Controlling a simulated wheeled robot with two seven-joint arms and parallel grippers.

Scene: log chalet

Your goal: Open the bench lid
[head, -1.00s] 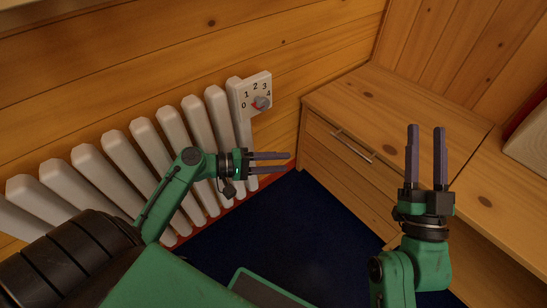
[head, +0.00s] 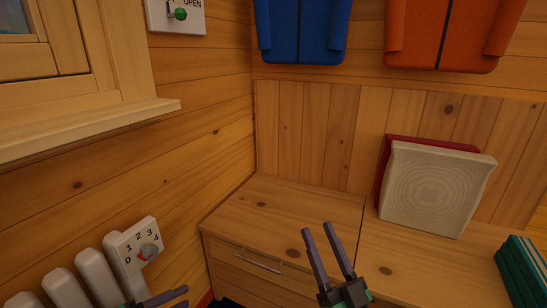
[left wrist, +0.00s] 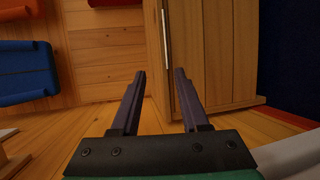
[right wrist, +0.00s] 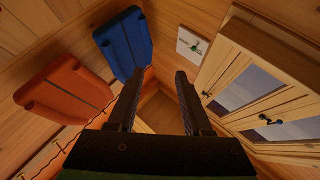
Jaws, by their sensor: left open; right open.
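The wooden corner bench (head: 232,270) is at the lower middle of the head view. Its flat lid (head: 285,205) lies closed, with a seam at its right. A metal bar handle (head: 258,260) sits on the bench front, just below the lid edge; it also shows upright in the left wrist view (left wrist: 166,40). My left gripper (head: 185,297) is open and empty, left of the bench front and mostly cut off by the frame's bottom. My right gripper (head: 323,226) is open and empty, showing in front of the lid near the seam. Neither touches the handle.
A white radiator with a dial (head: 147,252) stands at the left wall. A pale cushion (head: 438,190) and a red one lean at the back right. Green books or boxes (head: 525,270) are at the right edge. Blue (head: 300,30) and orange (head: 445,35) jackets hang above.

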